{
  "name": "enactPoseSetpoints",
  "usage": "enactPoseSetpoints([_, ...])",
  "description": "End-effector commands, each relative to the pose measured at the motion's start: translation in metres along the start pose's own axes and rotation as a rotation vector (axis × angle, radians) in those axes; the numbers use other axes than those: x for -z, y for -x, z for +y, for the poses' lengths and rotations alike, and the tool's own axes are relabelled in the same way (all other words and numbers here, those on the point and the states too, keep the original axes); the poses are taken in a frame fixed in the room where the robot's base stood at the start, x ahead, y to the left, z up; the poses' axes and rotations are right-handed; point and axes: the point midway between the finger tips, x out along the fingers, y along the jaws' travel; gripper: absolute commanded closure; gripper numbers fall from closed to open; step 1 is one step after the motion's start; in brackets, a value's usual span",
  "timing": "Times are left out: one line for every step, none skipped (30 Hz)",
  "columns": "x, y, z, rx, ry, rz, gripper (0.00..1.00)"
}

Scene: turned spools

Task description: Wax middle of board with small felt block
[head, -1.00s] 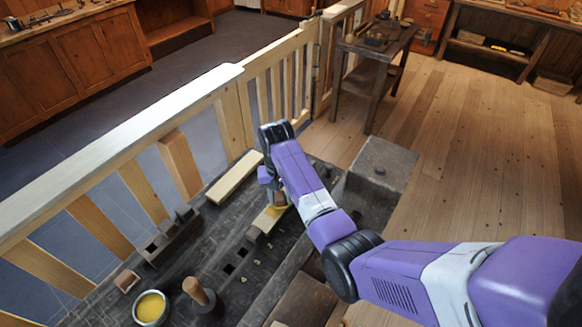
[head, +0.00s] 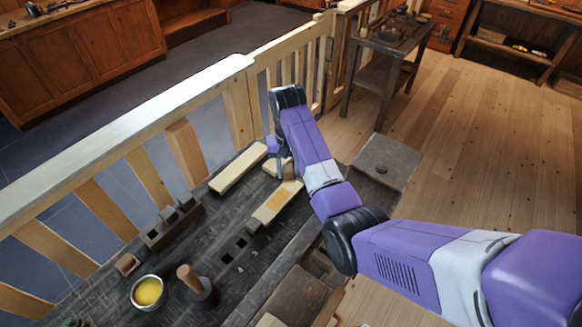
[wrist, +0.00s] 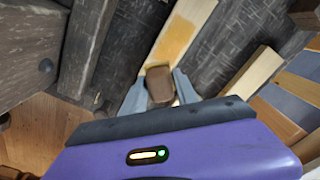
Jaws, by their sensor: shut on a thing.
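The pale board (head: 265,217) lies on the dark bench with a yellow-orange wax patch over its middle. It also shows in the wrist view (wrist: 194,11), the patch running towards my gripper. My gripper (wrist: 159,88) is shut on a small brown block (wrist: 159,82), one grey finger on each side. In the head view my gripper (head: 281,166) is at the board's far end, past the patch, partly hidden by my arm. I cannot tell whether the block touches the board. A bowl of yellow wax (head: 148,291) stands at the bench's near left.
A second, bare board (head: 238,168) lies left of the waxed one. A dark rack (head: 172,226) with several small blocks, a loose brown block (head: 127,264) and a wooden-handled tool (head: 189,277) are on the bench. A pale railing (head: 120,140) runs along its far side.

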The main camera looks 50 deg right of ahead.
Motion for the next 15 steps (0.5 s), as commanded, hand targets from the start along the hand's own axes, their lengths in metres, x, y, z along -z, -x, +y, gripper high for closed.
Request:
enactPoseSetpoints([0.002, 0.005, -0.002, 0.000, 0.001, 0.002, 0.97])
enactPoseSetpoints([0.004, 0.008, -0.002, 0.001, 0.001, 0.002, 0.97])
enactPoseSetpoints([0.005, 0.011, -0.003, 0.000, 0.001, 0.002, 0.97])
enactPoseSetpoints([0.006, 0.014, -0.004, 0.000, 0.001, 0.001, 0.97])
enactPoseSetpoints([0.006, 0.016, -0.004, 0.000, 0.002, 0.001, 0.97])
enactPoseSetpoints([0.007, 0.018, -0.004, 0.000, 0.002, 0.001, 0.97])
enactPoseSetpoints([0.008, 0.019, -0.005, 0.000, 0.002, 0.000, 0.97])
enactPoseSetpoints([0.008, 0.020, -0.005, 0.000, 0.002, 0.000, 0.97])
enactPoseSetpoints([0.008, 0.021, -0.005, 0.000, 0.002, 0.000, 0.97])
enactPoseSetpoints([0.009, 0.022, -0.005, 0.000, 0.002, 0.000, 0.97])
enactPoseSetpoints([0.009, 0.022, -0.005, 0.000, 0.002, 0.000, 0.97])
enactPoseSetpoints([0.009, 0.022, -0.005, 0.000, 0.002, 0.000, 0.97])
enactPoseSetpoints([0.009, 0.022, -0.005, 0.000, 0.002, 0.000, 0.97])
enactPoseSetpoints([0.009, 0.022, -0.005, 0.000, 0.002, 0.000, 0.97])
enactPoseSetpoints([0.008, 0.022, -0.005, 0.000, 0.002, 0.000, 0.97])
